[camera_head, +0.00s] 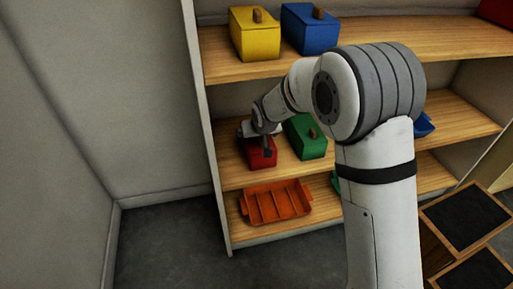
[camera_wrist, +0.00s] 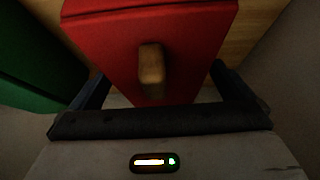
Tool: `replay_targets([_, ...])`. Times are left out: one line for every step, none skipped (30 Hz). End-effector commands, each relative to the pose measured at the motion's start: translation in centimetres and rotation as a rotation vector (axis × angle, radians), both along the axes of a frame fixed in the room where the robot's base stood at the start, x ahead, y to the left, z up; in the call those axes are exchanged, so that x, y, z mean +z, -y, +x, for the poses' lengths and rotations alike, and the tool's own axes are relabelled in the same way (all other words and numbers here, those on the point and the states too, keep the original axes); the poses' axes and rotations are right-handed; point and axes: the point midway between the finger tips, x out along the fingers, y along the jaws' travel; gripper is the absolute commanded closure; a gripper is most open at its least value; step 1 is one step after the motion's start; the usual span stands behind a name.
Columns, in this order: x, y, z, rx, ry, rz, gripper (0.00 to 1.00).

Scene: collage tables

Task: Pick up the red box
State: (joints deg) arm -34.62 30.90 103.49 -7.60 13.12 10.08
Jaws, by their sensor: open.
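The red box (camera_head: 262,160) stands at the left end of the middle shelf, partly hidden behind my gripper (camera_head: 268,142). In the wrist view the red box (camera_wrist: 190,35) fills the upper middle, with a wooden handle (camera_wrist: 151,66) on its lid. My gripper (camera_wrist: 160,95) is open, one finger to the left and one to the right of the box's near end. I cannot tell whether the fingers touch the box.
A green box (camera_head: 305,137) stands close to the right of the red box. Yellow (camera_head: 255,34) and blue (camera_head: 309,29) boxes stand on the shelf above. An orange divided tray (camera_head: 276,203) lies on the shelf below. The left side wall of the unit (camera_head: 195,90) is near my gripper.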

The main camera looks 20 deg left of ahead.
Motion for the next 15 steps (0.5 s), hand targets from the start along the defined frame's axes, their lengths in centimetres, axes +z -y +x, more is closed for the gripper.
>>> replay_targets([0.14, -0.01, 0.00, 0.000, 0.001, 0.001, 0.00])
replay_targets([0.14, -0.01, -0.01, 0.000, 0.001, 0.001, 0.00])
replay_targets([0.14, -0.01, -0.02, 0.000, 0.001, 0.001, 0.00])
replay_targets([0.13, -0.01, -0.02, 0.000, 0.001, 0.001, 0.02])
replay_targets([0.13, -0.02, -0.03, 0.000, 0.001, 0.001, 0.04])
replay_targets([0.14, -0.02, -0.03, 0.000, 0.001, 0.001, 0.07])
replay_targets([0.14, -0.02, -0.04, 0.000, 0.001, 0.001, 0.10])
replay_targets([0.14, -0.02, -0.04, 0.000, 0.001, 0.001, 0.12])
replay_targets([0.14, -0.03, -0.04, 0.001, 0.001, 0.000, 0.16])
replay_targets([0.14, -0.03, -0.05, 0.001, 0.001, 0.000, 0.18])
replay_targets([0.14, -0.04, -0.06, 0.001, 0.001, 0.000, 0.20])
replay_targets([0.14, -0.03, -0.06, 0.001, 0.001, 0.001, 0.24])
replay_targets([0.14, -0.04, -0.06, 0.001, 0.001, 0.001, 0.26])
replay_targets([0.14, -0.04, -0.06, 0.001, 0.001, 0.001, 0.29])
replay_targets([0.14, -0.05, -0.07, 0.001, 0.001, 0.001, 0.32])
